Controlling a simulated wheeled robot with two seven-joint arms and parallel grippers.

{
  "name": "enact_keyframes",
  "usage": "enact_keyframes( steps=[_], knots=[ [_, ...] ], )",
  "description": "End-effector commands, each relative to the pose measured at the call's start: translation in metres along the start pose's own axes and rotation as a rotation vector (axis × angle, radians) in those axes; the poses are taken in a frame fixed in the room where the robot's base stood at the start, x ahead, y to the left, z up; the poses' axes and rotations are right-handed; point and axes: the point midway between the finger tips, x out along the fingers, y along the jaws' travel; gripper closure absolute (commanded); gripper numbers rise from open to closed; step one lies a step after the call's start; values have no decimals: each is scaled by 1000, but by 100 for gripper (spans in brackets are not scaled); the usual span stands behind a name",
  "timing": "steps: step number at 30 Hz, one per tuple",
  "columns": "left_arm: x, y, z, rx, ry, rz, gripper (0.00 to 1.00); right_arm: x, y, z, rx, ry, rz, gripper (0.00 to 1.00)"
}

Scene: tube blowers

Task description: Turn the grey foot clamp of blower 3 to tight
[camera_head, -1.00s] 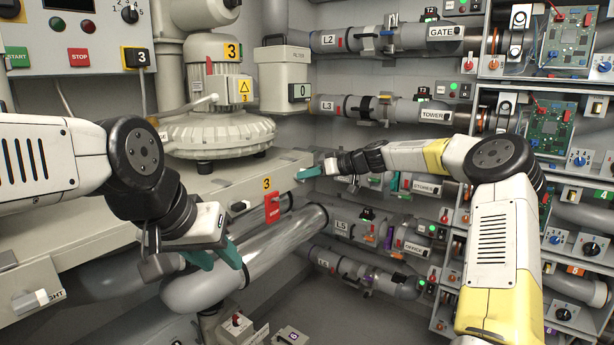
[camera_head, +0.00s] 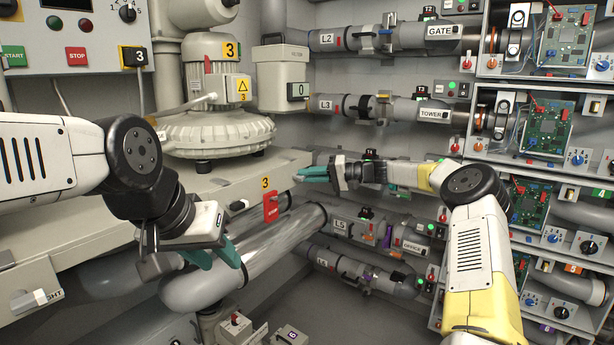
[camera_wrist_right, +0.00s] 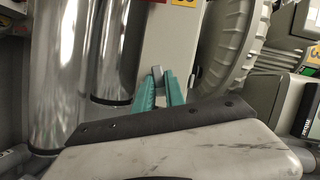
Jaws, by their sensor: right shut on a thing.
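Blower 3 (camera_head: 212,130) stands on a pale bench at upper left, with a yellow 3 on its motor. My right gripper (camera_head: 299,176) reaches in from the right to the bench's end. In the right wrist view its teal fingers (camera_wrist_right: 160,86) are close together on a small grey piece, the foot clamp (camera_wrist_right: 157,71), at the pale bench side. The clamp is mostly hidden by the fingers, so its setting cannot be read. My left gripper (camera_head: 222,254) hangs low in front of the bench, its teal fingers apart and empty.
A shiny metal duct (camera_head: 275,240) runs below the bench, near my left gripper. Pipes with labels and circuit panels (camera_head: 550,128) fill the wall on the right. The floor in the middle is clear.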

Motion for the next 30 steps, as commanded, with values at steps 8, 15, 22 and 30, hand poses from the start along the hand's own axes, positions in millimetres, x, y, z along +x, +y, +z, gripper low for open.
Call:
enact_keyframes(
  steps=[8,15,22,30],
  knots=[
    [0,0,0,0,0,0,64,0,5,0,206,3,-84,100],
    [0,0,0,0,0,0,64,0,7,1,321,2,-131,100],
    [0,0,0,0,0,0,64,0,7,1,373,2,-153,100],
    [0,0,0,0,0,0,64,0,7,1,386,2,-158,100]
  ],
)
